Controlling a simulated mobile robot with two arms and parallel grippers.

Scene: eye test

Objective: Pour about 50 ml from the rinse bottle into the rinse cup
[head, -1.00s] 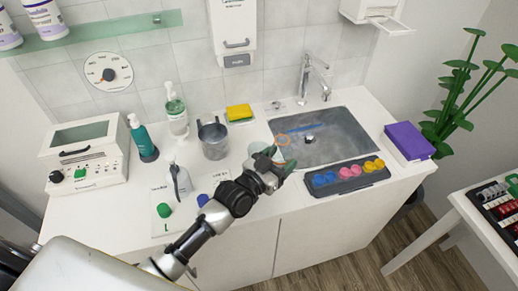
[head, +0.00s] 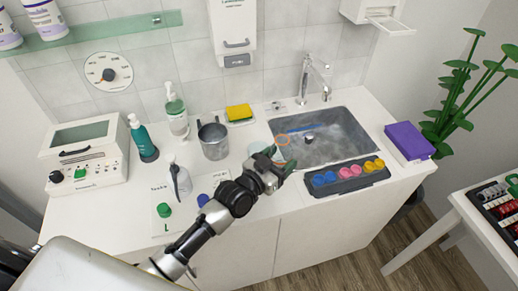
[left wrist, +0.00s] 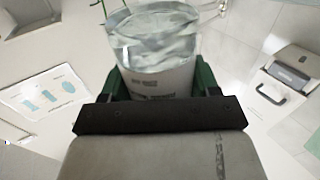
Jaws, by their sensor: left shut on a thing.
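My left gripper (head: 268,160) is over the counter just left of the sink. It is shut on a clear container with a pale printed label (left wrist: 155,50), which sits between the green fingers in the left wrist view. In the head view the hand mostly hides this container; I cannot tell whether it is the rinse cup or the rinse bottle. A white bottle with a dark handle (head: 180,181) stands upright to the left. A grey metal jug (head: 214,143) stands behind, left of the gripper. My right gripper is not in view.
The sink (head: 345,140) with its tap (head: 312,75) is right of the gripper. A dark tray with coloured caps (head: 347,175) lies in front. A teal bottle (head: 143,138) and pump bottle (head: 176,115) stand back left.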

